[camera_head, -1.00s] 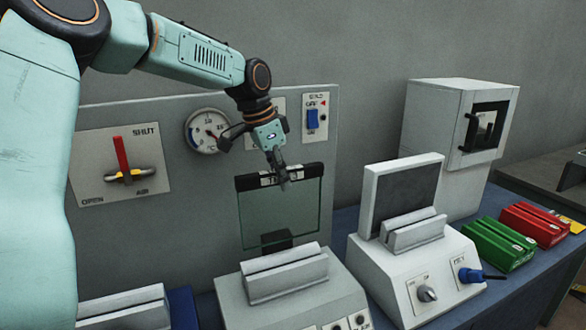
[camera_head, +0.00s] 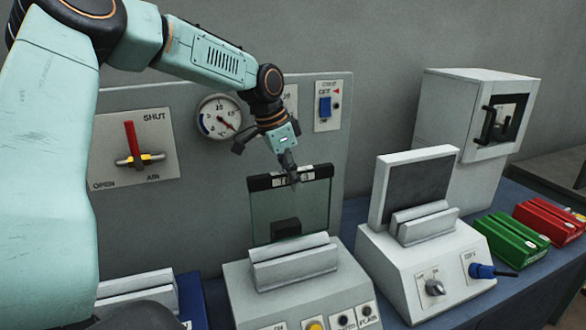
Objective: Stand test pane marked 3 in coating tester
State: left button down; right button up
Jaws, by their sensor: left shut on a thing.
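My left gripper (camera_head: 291,178) is shut on the black top edge of a clear glass test pane (camera_head: 263,208) and holds it upright. The white label on that edge is too small to read. The pane hangs at the slotted clamp of a pale box with buttons (camera_head: 243,288), which seems to be the coating tester. The pane's lower edge is close to the clamp (camera_head: 293,264); I cannot tell whether it is in the slot. A dark block (camera_head: 286,228) shows at the pane's lower part. My right gripper is not in view.
To the right stands a similar box (camera_head: 385,262) with a knob and a dark upright panel (camera_head: 417,192). Behind it is a white cabinet (camera_head: 458,115). Green (camera_head: 508,240) and red (camera_head: 548,222) cases lie at far right. A wall panel with a gauge (camera_head: 219,117) stands behind the pane.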

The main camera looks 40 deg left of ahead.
aim_at(294, 209)
pick_arm(q)
jog(key=shift+w+d+f, duration=0.1)
jog(key=shift+f, duration=0.45)
jog(key=shift+w+d+f+b, duration=0.15)
jog(key=shift+f+b, duration=0.15)
jog(key=shift+f, duration=0.35)
jog(key=shift+f+b, duration=0.95)
jog(key=shift+f, duration=1.65)
jog(key=shift+a+f, duration=0.2)
jog(key=shift+f, duration=0.4)
jog(key=shift+d, duration=0.15)
jog(key=shift+f, duration=0.15)
